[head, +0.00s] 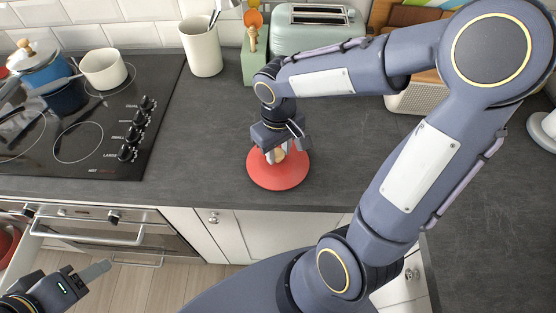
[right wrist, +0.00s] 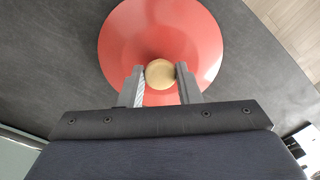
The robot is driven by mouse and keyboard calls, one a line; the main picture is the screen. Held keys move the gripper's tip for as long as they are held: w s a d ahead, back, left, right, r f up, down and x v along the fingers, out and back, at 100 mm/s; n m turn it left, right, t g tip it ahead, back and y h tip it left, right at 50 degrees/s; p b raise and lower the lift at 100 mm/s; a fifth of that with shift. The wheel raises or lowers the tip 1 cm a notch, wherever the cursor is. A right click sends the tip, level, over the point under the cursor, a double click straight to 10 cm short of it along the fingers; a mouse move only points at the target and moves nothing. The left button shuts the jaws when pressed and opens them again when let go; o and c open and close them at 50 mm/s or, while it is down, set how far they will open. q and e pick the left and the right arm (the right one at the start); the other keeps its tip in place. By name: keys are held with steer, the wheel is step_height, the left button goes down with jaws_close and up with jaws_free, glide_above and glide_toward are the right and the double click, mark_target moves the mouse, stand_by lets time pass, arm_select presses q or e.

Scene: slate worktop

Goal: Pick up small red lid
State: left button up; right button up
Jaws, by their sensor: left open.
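The small red lid (head: 277,180) is a round red disc with a tan knob (right wrist: 160,73), lying flat on the slate worktop near its front edge. In the right wrist view the lid (right wrist: 120,45) fills the upper middle. My right gripper (head: 275,157) is above the lid, pointing down, with its fingers on either side of the knob. My left gripper (head: 97,270) is low at the left, in front of the counter and away from the lid, open and empty.
A black hob (head: 75,150) with a blue pot (head: 62,95) and a white pot (head: 104,70) is at the left. A cream utensil crock (head: 202,52), a green stand (head: 254,60) and a toaster (head: 312,28) stand at the back. The worktop left of the lid is clear.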

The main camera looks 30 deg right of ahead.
mark_target(278, 153)
jaws_close()
steer(key=shift+r, duration=0.15)
steer(key=shift+r, duration=0.25)
step_height(278, 153, up, 2)
steer(key=shift+r, duration=0.15)
steer(key=s+a+r+b, duration=0.1)
steer(key=s+a+r, duration=0.2)
steer(key=a+r, duration=0.7)
steer(key=a, duration=0.3)
steer(key=shift+s+a, duration=0.35)
steer(key=shift+s, duration=0.05)
